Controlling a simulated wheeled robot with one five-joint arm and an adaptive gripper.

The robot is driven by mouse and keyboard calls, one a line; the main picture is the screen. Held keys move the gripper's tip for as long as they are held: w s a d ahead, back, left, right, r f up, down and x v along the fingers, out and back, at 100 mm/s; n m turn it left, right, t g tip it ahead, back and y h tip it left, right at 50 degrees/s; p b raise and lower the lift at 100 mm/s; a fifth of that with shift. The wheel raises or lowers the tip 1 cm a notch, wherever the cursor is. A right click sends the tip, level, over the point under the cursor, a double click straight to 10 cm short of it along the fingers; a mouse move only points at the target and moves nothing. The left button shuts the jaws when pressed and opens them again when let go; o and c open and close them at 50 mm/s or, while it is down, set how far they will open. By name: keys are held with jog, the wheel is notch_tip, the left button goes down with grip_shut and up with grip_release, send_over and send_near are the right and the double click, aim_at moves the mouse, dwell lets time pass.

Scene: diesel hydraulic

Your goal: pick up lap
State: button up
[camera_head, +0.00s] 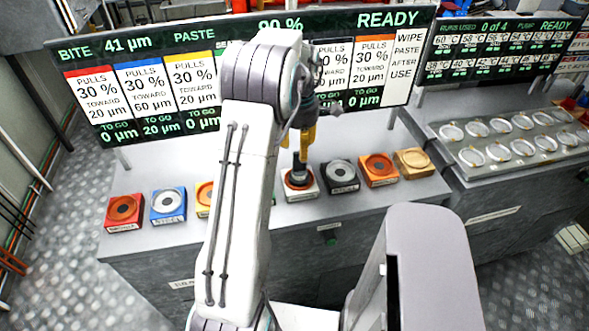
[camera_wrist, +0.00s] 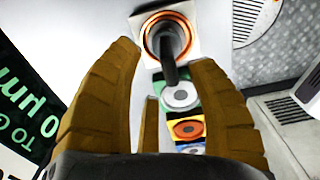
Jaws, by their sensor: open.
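The lap appears to be the dark upright post (camera_wrist: 173,62) with a round base inside an orange ring on a white square block. In the head view the white block (camera_head: 299,194) stands in the row on the bench, and the lower part of the post (camera_head: 299,174) shows above it. My gripper (camera_head: 304,150) is above this block, pointing down. In the wrist view its tan fingers (camera_wrist: 165,66) are spread apart, with the post's near end in the gap between them. I cannot tell whether any finger touches the post.
Other blocks with round discs line the bench: red (camera_head: 124,212), blue (camera_head: 168,205), black (camera_head: 340,175), orange (camera_head: 379,169) and tan (camera_head: 413,162). A green block (camera_wrist: 180,93) shows in the wrist view. A display board (camera_head: 130,60) stands behind. A tray of pale discs (camera_head: 510,142) is at right.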

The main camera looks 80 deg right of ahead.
aim_at(299, 162)
jog(key=shift+a+f+p, duration=0.15)
jog(key=shift+f+p, duration=0.2)
jog(key=shift+f, duration=1.1)
jog(key=shift+a+f+p, duration=0.1)
jog(key=shift+f+p, duration=0.2)
jog(key=shift+f, duration=1.1)
grip_shut()
